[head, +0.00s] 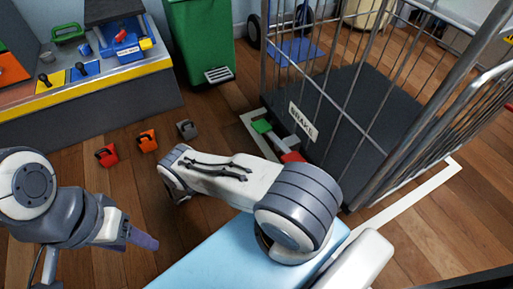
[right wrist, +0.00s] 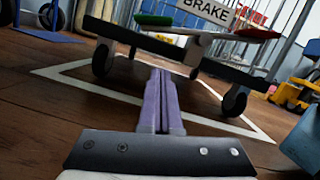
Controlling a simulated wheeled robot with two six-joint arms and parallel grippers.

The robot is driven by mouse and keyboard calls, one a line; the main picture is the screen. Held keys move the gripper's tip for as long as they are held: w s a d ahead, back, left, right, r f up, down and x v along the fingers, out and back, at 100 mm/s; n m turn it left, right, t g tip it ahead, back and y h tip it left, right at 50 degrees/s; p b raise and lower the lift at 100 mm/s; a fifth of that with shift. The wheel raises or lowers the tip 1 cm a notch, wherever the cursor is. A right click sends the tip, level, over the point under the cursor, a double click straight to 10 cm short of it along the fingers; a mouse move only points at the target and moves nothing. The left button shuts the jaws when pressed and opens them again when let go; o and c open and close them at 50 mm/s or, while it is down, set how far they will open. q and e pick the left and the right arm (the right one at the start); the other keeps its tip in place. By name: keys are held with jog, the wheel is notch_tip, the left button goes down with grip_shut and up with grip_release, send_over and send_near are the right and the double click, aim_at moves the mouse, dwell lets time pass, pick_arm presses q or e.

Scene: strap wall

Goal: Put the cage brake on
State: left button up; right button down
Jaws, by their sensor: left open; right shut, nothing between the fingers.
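The roll cage (head: 375,110) stands on the right in the head view, with a white BRAKE sign (head: 302,121) low on its near side. Below the sign is a brake bar with a green pedal (head: 262,126) and a red pedal (head: 292,157). The right wrist view also shows the green pedal (right wrist: 155,19) and red pedal (right wrist: 255,33). My right gripper (right wrist: 161,75) is shut and empty, low over the floor, pointing under the bar; contact cannot be told. My right arm hides it in the head view. My left gripper (head: 142,238) is open, far from the cage.
Cage wheels (right wrist: 235,101) stand within a white floor outline (right wrist: 75,80). Red, orange and grey objects (head: 147,140) lie on the floor to the left. A workbench (head: 90,95) and green bin (head: 200,45) stand behind. A light-blue surface (head: 215,255) is at the front.

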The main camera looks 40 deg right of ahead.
jog(key=shift+s+d+f, duration=0.1)
jog(key=shift+f, duration=0.2)
jog(key=d+r+b, duration=0.2)
jog(key=d+r, duration=0.4)
jog(key=d, duration=0.3)
jog(key=shift+s+d+r, duration=0.15)
jog(key=shift+s+d, duration=0.25)
